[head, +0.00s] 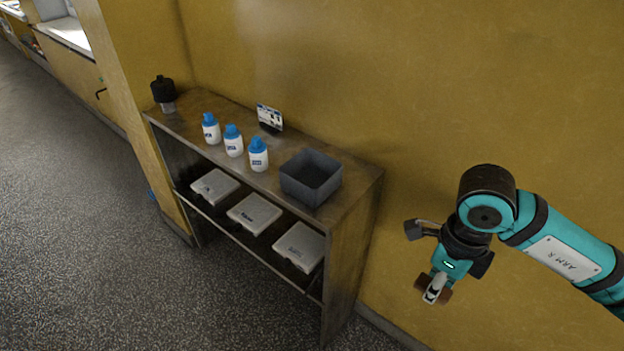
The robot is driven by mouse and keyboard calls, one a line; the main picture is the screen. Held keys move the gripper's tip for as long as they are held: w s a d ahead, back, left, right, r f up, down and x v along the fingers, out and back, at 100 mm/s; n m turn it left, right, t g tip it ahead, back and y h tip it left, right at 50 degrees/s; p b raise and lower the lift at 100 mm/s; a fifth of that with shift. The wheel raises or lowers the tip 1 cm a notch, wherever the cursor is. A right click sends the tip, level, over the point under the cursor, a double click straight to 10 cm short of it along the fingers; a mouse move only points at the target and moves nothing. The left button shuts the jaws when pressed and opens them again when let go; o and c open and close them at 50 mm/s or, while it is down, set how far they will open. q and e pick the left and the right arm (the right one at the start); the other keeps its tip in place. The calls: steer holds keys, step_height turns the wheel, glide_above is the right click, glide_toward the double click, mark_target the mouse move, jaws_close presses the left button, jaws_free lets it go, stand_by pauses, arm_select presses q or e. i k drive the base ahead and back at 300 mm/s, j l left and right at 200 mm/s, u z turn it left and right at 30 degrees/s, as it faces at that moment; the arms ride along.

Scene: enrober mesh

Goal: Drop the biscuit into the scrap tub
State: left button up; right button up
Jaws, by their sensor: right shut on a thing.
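The scrap tub appears to be the dark grey, open square tub (298,191) on the right end of the shelf unit's top. My right gripper (434,290) hangs in the air to the right of the shelf unit, in front of the yellow wall, apart from the tub. It points downward and is shut on a small brown thing, apparently the biscuit (446,296). The gripper's fingers hide the biscuit's middle, and only brown edges show on both sides. The inside of the tub looks empty from here. My left gripper is out of view.
The shelf unit (362,185) stands against the wall. Several things line its top: three white bottles with blue caps (233,146), a small card stand (269,118) and a black-topped jar (164,95). Pale boxes (254,213) fill the lower shelf. The floor in front is clear.

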mark_target(318, 185)
steer(key=i+u, duration=0.2)
steer(key=u, duration=0.3)
steer(key=i+u, duration=0.25)
steer(key=u, duration=0.2)
steer(key=k+l, duration=0.05)
